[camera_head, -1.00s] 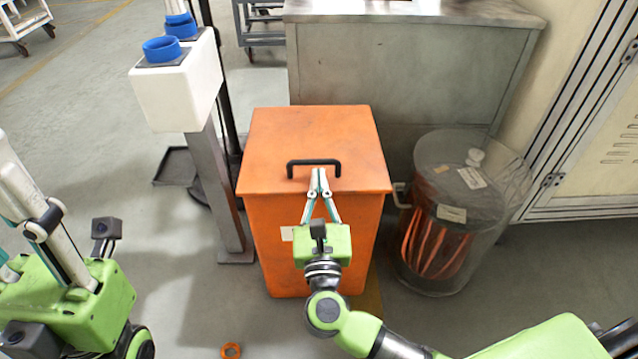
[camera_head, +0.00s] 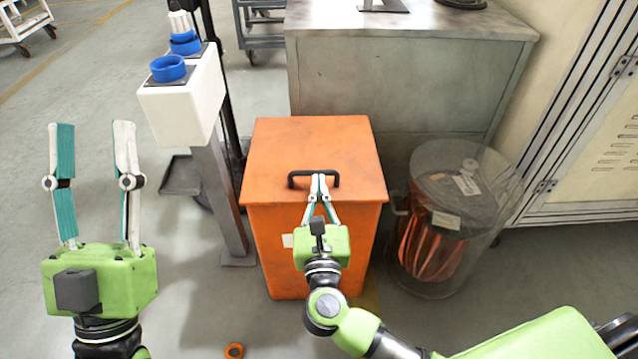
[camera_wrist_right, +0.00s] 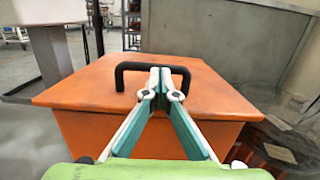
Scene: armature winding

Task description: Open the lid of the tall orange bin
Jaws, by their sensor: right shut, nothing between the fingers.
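The tall orange bin (camera_head: 270,235) stands on the floor in the middle of the head view, its lid (camera_head: 312,143) down flat. A black bar handle (camera_head: 297,174) is at the lid's front edge. My right gripper (camera_head: 321,177) is shut, with its fingertips at the handle. In the right wrist view the shut fingertips (camera_wrist_right: 160,72) overlap the middle of the black handle (camera_wrist_right: 133,66); whether they touch it I cannot tell. My left gripper (camera_head: 92,127) is open and empty, upright to the left of the bin.
A white box with blue rings (camera_head: 183,108) on a metal post stands left of the bin. A clear drum with copper-coloured contents (camera_head: 440,240) stands to the right. A grey cabinet (camera_head: 400,85) is behind. A small orange ring (camera_head: 234,351) lies on the floor.

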